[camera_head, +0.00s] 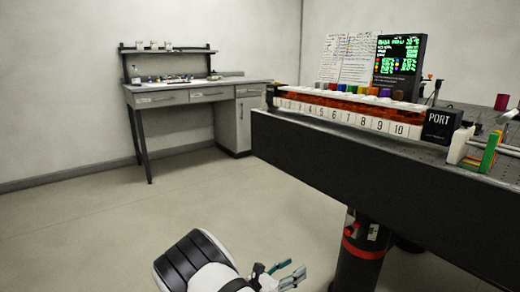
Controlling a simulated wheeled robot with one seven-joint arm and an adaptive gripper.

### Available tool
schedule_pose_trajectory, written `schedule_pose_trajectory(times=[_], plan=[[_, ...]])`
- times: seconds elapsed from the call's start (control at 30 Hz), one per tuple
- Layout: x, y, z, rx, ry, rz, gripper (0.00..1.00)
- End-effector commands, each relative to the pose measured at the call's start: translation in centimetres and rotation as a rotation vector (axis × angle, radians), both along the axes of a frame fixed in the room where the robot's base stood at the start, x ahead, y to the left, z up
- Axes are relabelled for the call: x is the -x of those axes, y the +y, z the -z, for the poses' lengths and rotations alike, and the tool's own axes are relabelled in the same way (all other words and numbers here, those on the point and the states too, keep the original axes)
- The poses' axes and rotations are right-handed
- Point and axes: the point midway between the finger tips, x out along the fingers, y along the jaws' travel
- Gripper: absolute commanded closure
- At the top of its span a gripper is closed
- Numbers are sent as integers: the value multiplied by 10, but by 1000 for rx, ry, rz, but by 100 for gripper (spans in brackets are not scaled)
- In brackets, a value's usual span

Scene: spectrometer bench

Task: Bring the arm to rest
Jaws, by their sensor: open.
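My gripper (285,276) shows at the bottom of the head view, low over the floor and in front of the optical bench. Its two fingers point to the right and stand apart with nothing between them. A white arm link with a black ribbed cover is behind it to the left. The gripper appears apart from the bench and its dark leg. The rest of my arm is outside the frame.
The black bench (380,180) fills the right side, carrying a numbered rack (350,117), a PORT box (440,126) and a screen (398,66). A dark leg (358,255) stands right of my gripper. A grey desk (190,97) is at the back left. The floor between is clear.

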Motion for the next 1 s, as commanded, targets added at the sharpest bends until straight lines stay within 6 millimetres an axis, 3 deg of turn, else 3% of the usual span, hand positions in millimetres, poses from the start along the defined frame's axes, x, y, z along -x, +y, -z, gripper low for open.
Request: schedule_pose_trajectory(times=[0.37,0.67,0.87,1.0], plan=[[7,-22,-38,-96,-57,122,53],[27,-53,-89,-241,-141,299,53],[61,-88,-144,-413,-245,511,53],[95,-111,-182,-544,-325,672,53]])
